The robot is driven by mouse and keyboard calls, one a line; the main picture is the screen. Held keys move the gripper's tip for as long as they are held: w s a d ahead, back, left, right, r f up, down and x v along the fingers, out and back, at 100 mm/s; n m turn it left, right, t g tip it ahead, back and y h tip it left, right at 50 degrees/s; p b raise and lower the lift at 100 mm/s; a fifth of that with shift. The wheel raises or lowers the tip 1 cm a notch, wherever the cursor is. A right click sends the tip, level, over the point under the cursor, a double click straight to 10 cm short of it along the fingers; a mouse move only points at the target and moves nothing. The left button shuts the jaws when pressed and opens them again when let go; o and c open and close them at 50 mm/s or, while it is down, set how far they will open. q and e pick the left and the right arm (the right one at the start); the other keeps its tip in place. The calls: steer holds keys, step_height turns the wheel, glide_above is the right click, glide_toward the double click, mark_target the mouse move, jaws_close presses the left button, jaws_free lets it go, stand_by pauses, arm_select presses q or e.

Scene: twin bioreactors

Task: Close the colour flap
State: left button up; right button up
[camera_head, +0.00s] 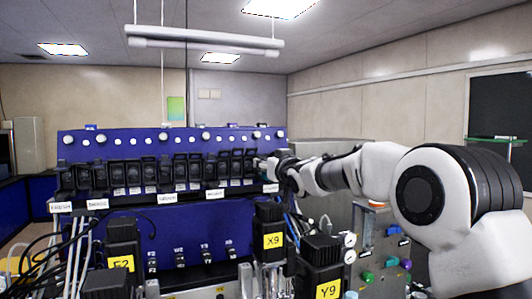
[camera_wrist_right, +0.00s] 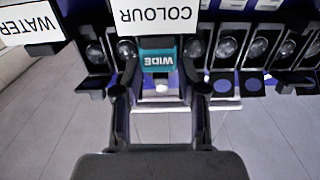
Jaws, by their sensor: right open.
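In the right wrist view the white COLOUR label (camera_wrist_right: 157,20) shows upside down. Beside it is a dark slot with a teal piece (camera_wrist_right: 158,59) marked WIDE. A pale plate (camera_wrist_right: 160,105) shows below the teal piece, between my fingers. I cannot tell for sure which part is the colour flap or how far it stands open. My right gripper (camera_wrist_right: 160,90) is open, one finger on each side of the teal piece; contact is unclear. In the head view my right gripper (camera_head: 277,168) is at the right end of the row of black units. My left gripper is out of view.
The blue panel (camera_head: 125,143) carries the row. Dark blocks marked X9 (camera_head: 270,217) and Y9 (camera_head: 321,249) stand in front, with cables at left.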

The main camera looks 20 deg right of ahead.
steer(key=shift+w+r, duration=0.15)
steer(key=shift+w, duration=0.5)
steer(key=shift+w+f, duration=0.2)
steer(key=shift+w, duration=0.05)
steer(key=shift+s, duration=0.1)
jaws_close()
steer(key=f+t+b, duration=0.1)
steer(key=b, duration=0.3)
steer(key=shift+r+b, duration=0.2)
steer(key=shift+b, duration=0.1)
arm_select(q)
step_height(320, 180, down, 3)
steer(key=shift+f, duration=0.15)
arm_select(e)
steer(key=shift+r, duration=0.3)
